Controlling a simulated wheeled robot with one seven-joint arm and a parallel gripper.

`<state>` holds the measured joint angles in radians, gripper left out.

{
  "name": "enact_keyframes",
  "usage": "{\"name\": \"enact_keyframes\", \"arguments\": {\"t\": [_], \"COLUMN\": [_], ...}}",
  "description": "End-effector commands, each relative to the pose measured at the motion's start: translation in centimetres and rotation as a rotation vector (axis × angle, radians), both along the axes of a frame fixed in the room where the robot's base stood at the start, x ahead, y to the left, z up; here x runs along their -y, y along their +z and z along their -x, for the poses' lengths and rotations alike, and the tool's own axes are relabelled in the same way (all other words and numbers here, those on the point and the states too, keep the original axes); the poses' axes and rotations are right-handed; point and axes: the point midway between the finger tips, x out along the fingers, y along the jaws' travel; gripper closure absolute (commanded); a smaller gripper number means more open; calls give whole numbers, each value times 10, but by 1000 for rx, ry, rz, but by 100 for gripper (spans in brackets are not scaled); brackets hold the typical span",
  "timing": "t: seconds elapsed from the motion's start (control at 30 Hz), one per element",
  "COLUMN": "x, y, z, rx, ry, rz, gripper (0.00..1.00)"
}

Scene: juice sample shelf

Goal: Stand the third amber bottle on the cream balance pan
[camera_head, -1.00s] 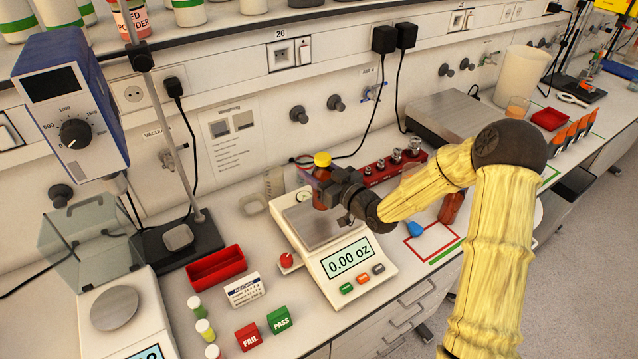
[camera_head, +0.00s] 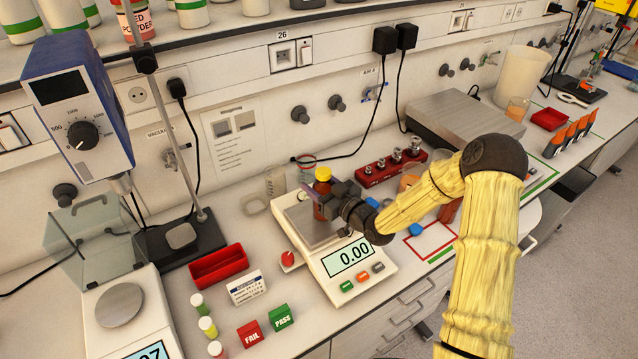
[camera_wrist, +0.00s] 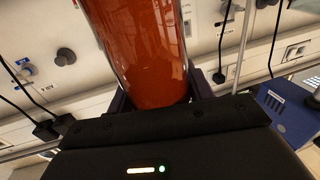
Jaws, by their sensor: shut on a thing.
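An amber bottle (camera_head: 319,208) with a yellow cap is upright over the metal pan of the cream balance (camera_head: 354,279). My gripper (camera_head: 332,197) reaches in from the right and is shut on the bottle. In the wrist view the bottle (camera_wrist: 146,50) fills the upper middle between the dark fingers. The bottle's foot is low over the pan, but I cannot tell whether it touches. The balance display reads 0.00. Part of the pan is hidden by my gripper.
A red tray (camera_head: 218,267), a white label card (camera_head: 246,288) and FAIL (camera_head: 250,333) and PASS (camera_head: 281,317) blocks lie left of the balance. A red weight block (camera_head: 388,172) stands behind. A red-outlined square (camera_head: 432,243) is at right, with an amber bottle (camera_head: 449,211) near it.

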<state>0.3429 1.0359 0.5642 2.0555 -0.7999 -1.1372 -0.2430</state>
Motion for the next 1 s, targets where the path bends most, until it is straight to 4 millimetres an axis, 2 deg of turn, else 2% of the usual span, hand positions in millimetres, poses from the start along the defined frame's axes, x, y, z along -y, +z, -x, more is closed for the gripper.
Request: {"name": "enact_keyframes", "arguments": {"t": [0.13,0.17,0.27,0.67,0.77,1.0], "x": [-1,-1,-1,0,9,41], "y": [-3,-3,-2,2,-2,-3], "z": [0,0,0,0,7,39], "rx": [1,0,0,0,-1,0], "ry": [2,2,1,-1,-2,-3], "rz": [0,0,0,0,2,3], "gripper": [79,45,27,27,27,27]}}
